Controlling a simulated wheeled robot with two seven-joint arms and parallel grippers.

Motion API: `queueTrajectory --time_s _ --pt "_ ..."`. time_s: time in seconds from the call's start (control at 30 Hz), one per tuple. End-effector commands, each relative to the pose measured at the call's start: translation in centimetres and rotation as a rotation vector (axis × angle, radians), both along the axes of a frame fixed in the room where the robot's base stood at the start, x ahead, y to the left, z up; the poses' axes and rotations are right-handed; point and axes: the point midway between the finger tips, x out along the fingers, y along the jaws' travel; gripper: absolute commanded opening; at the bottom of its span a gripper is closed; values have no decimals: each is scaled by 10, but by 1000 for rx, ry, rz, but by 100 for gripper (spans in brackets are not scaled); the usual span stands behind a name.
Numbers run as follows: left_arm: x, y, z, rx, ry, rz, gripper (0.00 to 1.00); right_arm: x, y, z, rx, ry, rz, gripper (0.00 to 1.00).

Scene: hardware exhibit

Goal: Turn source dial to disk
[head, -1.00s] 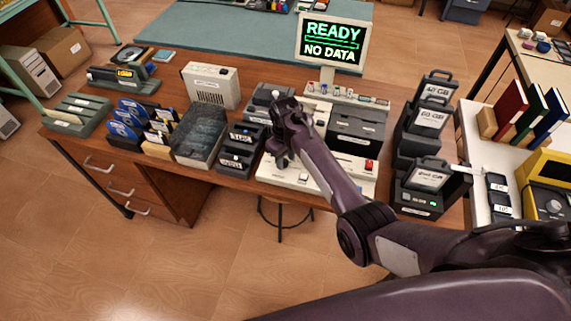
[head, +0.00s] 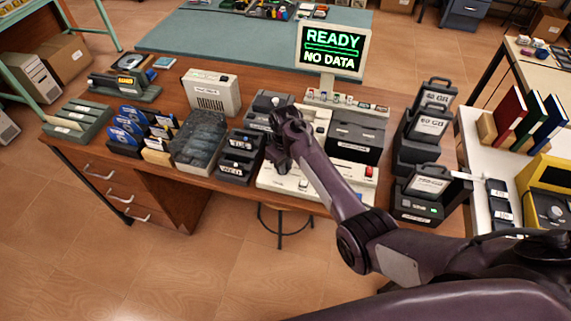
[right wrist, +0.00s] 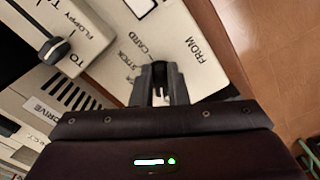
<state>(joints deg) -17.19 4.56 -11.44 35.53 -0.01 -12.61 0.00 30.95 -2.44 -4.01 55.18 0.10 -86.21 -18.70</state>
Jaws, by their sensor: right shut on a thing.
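My right gripper (right wrist: 160,88) is shut on the source dial (right wrist: 159,70), on the cream panel (right wrist: 205,75) lettered FROM. The fingers hide most of the dial, so its pointer setting cannot be read. The words CARD and STICK are legible beside it; I cannot see the word disk. A second dial (right wrist: 54,50) with a dark lever sits at the upper left, near the words TO and FLOPPY. In the head view my right gripper (head: 276,158) reaches down over the left part of the cream console (head: 325,187). My left gripper is not in view.
The monitor (head: 333,48) reads READY, NO DATA. Dark card holders (head: 240,155) stand close left of the gripper. A dark drive unit (head: 356,135) and upright GB cartridges (head: 430,125) stand to the right. A red button (head: 369,171) is on the console.

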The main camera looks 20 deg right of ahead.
Motion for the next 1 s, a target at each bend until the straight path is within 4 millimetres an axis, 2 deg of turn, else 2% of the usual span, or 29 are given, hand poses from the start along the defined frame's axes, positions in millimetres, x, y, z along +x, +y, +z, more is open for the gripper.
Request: queueTrajectory --time_s 0.17,0.5,1.0 --pt "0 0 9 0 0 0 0 -1 2 2 1 1 -98 0" --pt "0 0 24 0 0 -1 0 -1 6 2 0 1 -403 0" --pt "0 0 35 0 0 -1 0 1 12 1 1 1 -879 0"
